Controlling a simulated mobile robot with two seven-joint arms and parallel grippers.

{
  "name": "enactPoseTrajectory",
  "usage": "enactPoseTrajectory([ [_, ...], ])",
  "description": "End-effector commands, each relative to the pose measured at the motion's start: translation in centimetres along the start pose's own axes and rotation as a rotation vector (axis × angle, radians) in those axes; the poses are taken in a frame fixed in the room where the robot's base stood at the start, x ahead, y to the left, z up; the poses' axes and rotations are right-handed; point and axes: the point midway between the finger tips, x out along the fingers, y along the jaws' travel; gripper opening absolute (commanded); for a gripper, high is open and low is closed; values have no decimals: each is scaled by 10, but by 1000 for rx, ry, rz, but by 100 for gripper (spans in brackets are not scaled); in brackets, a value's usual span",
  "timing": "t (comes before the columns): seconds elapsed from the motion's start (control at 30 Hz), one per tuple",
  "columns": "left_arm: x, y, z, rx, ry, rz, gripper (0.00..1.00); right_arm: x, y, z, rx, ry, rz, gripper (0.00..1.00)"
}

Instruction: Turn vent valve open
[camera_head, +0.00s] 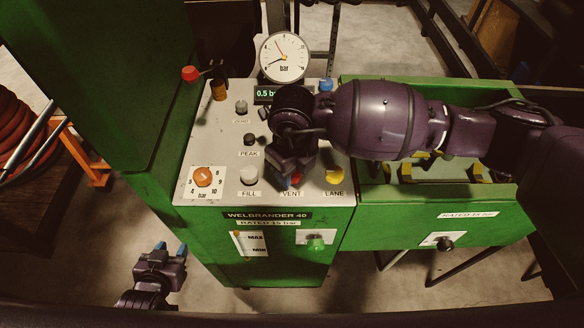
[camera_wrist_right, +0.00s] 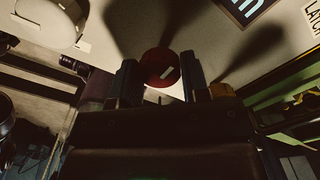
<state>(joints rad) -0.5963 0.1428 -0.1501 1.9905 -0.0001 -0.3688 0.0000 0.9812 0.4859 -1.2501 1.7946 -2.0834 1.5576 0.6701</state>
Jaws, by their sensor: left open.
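The vent valve is a red knob (camera_head: 295,179) above the VENT label on the grey panel in the head view, mostly hidden by my right gripper (camera_head: 289,172). In the right wrist view the red knob (camera_wrist_right: 160,67) shows a slanted white mark. It lies between the two fingertips of my right gripper (camera_wrist_right: 161,80), with almost no gap at either side. I cannot tell whether the fingers press on it. My left gripper (camera_head: 170,249) is open and empty, low at the left, away from the panel.
A dial gauge (camera_head: 284,57) stands at the panel's back, behind a partly hidden display (camera_head: 265,94) reading 0.5. A white FILL knob (camera_head: 248,175) and a yellow LANE knob (camera_head: 335,176) flank the vent knob. An orange dial (camera_head: 203,177) sits at the left.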

Motion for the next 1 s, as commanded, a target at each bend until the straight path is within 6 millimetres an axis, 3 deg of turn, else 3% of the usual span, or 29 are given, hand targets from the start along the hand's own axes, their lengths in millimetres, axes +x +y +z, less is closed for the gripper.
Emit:
enactPoseTrajectory([
  [0.03,0,0,0,0,-1,0,43,0,0,0,0,-1,0,50],
  [0.13,-1,0,1,0,-2,0,43,0,0,0,-1,0,0,65],
  [0.53,-3,0,6,-2,-11,-2,43,-8,0,0,-2,-2,0,65],
  [1.0,0,0,4,-1,-6,-1,43,-86,0,0,-2,-3,-1,65],
])
